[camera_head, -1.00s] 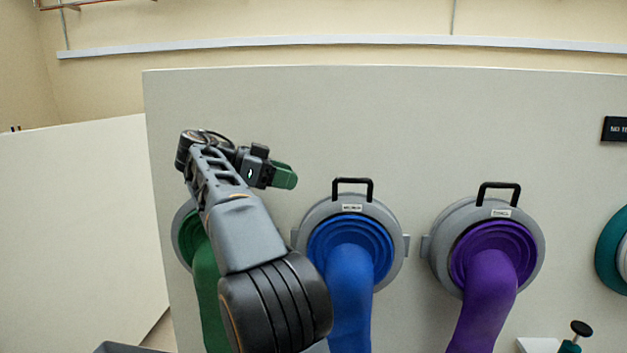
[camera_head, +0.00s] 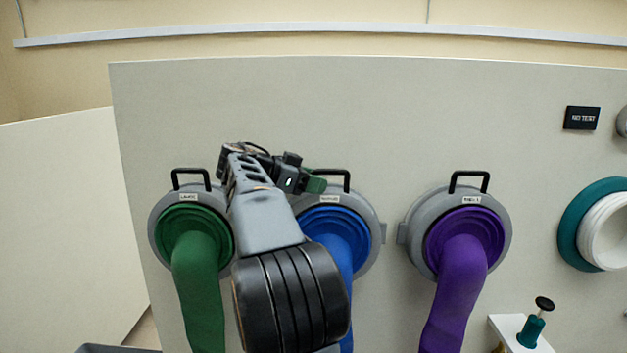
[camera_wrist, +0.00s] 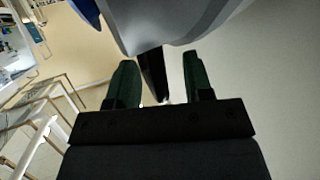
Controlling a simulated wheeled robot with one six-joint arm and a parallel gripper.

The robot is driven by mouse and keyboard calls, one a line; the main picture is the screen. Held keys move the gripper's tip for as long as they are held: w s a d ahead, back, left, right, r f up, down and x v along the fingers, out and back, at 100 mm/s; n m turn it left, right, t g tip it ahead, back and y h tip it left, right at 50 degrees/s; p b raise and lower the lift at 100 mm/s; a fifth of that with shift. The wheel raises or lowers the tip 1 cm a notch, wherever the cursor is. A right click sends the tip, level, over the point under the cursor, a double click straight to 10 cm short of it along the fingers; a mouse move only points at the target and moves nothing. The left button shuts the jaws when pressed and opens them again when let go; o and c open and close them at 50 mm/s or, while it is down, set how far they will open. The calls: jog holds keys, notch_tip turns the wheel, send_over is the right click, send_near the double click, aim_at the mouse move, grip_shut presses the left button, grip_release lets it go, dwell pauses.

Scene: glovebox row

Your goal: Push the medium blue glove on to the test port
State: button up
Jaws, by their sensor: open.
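The blue glove (camera_head: 335,226) hangs from a grey ring (camera_head: 371,222) on the panel, in the middle of three gloves. A black handle (camera_head: 346,178) tops its ring. My arm covers part of the glove and ring. My gripper (camera_head: 318,184) has green fingers and overlaps the handle's left side in the head view. In the wrist view my gripper (camera_wrist: 156,80) is open, with a black handle (camera_wrist: 152,72) showing between its fingers, unclasped. The grey ring (camera_wrist: 165,22) is beyond. The test port (camera_head: 606,229), white and stepped in a teal ring, is at the right edge, empty.
A green glove (camera_head: 195,250) hangs to the left and a purple glove (camera_head: 462,260) to the right, each with a handled ring. A sign (camera_head: 581,118) reads "NO TEST". A teal plunger with a black knob (camera_head: 544,304) stands on a white bracket at lower right.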

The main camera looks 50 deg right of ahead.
grip_shut()
dwell(0.5)
dwell(0.8)
